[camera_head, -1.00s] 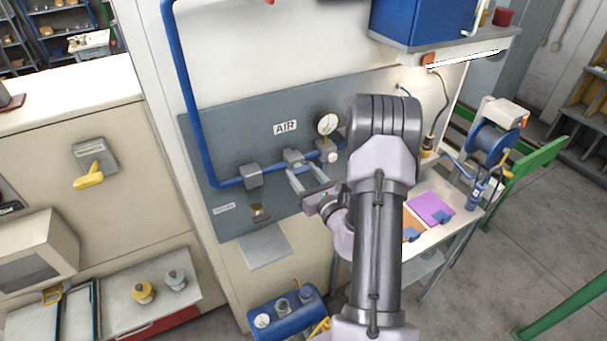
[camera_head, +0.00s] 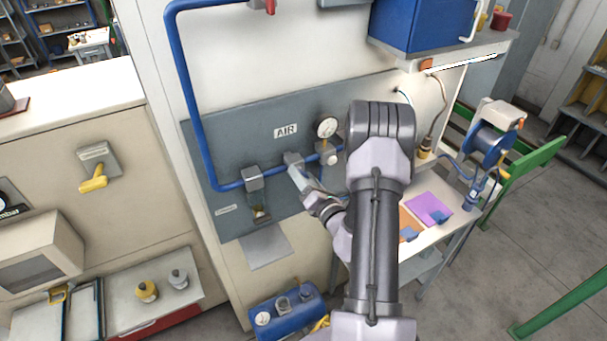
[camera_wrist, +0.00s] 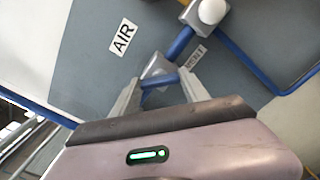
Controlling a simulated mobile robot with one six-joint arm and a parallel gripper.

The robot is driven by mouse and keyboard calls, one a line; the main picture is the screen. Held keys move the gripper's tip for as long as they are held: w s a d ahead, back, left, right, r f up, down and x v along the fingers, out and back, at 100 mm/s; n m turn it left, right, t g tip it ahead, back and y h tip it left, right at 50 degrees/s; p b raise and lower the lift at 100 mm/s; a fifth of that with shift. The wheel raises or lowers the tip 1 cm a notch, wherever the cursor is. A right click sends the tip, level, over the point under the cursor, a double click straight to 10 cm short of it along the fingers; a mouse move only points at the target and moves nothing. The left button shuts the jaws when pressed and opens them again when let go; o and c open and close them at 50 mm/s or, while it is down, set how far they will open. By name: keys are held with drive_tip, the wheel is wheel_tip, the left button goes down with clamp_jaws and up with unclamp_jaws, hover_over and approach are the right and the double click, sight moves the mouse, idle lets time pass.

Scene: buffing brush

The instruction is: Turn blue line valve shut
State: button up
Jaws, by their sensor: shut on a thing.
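The blue line (camera_head: 188,110) runs down the wall and bends right along the grey panel (camera_head: 225,125). A grey valve body (camera_head: 292,158) sits on its horizontal run, below the AIR label. The valve body also shows in the wrist view (camera_wrist: 158,67), with a short blue bar, apparently the handle (camera_wrist: 160,83), in front of it. My gripper (camera_head: 300,176) reaches the valve from the lower right. In the wrist view my gripper's fingers (camera_wrist: 157,90) stand on both sides of the blue bar, shut on it. The exact finger contact is small and partly hidden.
A pressure gauge (camera_head: 327,127) stands just right of the valve, and a grey block (camera_head: 253,178) to its left. A yellow lever (camera_head: 93,180) is on the left cabinet. A red handle (camera_head: 271,6) is at the top. A blue tank (camera_head: 285,310) stands below.

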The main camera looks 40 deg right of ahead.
drive_tip(key=m+p, duration=0.3)
drive_tip(key=m, duration=0.6)
drive_tip(key=shift+p, duration=0.35)
drive_tip(key=shift+m, duration=0.4)
drive_tip(key=o, duration=1.4)
drive_tip(key=shift+s, duration=0.15)
